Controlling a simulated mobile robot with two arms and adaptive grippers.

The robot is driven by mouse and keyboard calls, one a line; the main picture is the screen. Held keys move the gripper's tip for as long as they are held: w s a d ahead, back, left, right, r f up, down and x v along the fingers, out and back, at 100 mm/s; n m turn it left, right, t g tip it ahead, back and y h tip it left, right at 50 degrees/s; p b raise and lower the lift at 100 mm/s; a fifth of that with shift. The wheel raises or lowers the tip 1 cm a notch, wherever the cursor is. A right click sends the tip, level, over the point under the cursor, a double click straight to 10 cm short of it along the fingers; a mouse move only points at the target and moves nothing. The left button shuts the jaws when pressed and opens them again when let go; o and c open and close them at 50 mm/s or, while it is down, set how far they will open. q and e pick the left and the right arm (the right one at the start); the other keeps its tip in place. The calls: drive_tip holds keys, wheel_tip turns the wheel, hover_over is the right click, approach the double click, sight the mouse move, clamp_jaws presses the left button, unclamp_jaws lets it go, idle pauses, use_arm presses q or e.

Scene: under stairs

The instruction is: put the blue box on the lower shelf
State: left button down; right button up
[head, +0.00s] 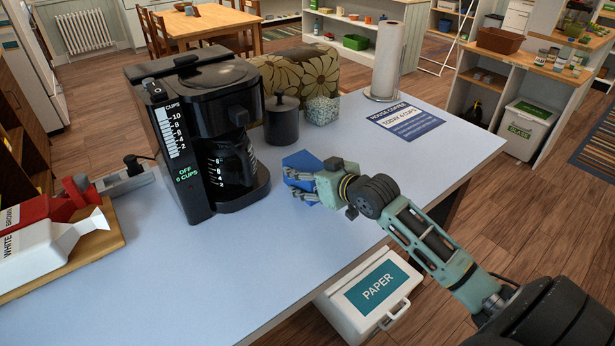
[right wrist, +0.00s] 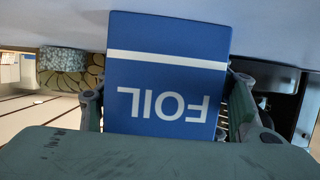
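The blue box (head: 301,172) stands on the blue-grey counter (head: 240,275), just right of the coffee maker. In the right wrist view the blue box (right wrist: 168,75) shows a white stripe and the word FOIL upside down. My right gripper (head: 303,184) reaches it from the right. Its fingers (right wrist: 165,105) lie against both sides of the box, and it looks shut on it. I cannot tell whether the box is clear of the counter. My left gripper is not in view. Several shelves show; I cannot tell which is the lower shelf meant.
The coffee maker (head: 200,135), a black canister (head: 282,120) and a speckled cube (head: 321,110) stand close by. A paper roll (head: 386,60) and a sign (head: 405,121) are farther back. A PAPER bin (head: 372,295) stands below the front edge. A shelf unit (head: 485,75) is at right.

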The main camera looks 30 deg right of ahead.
drive_tip(key=shift+r, duration=0.15)
drive_tip(key=c, duration=1.1)
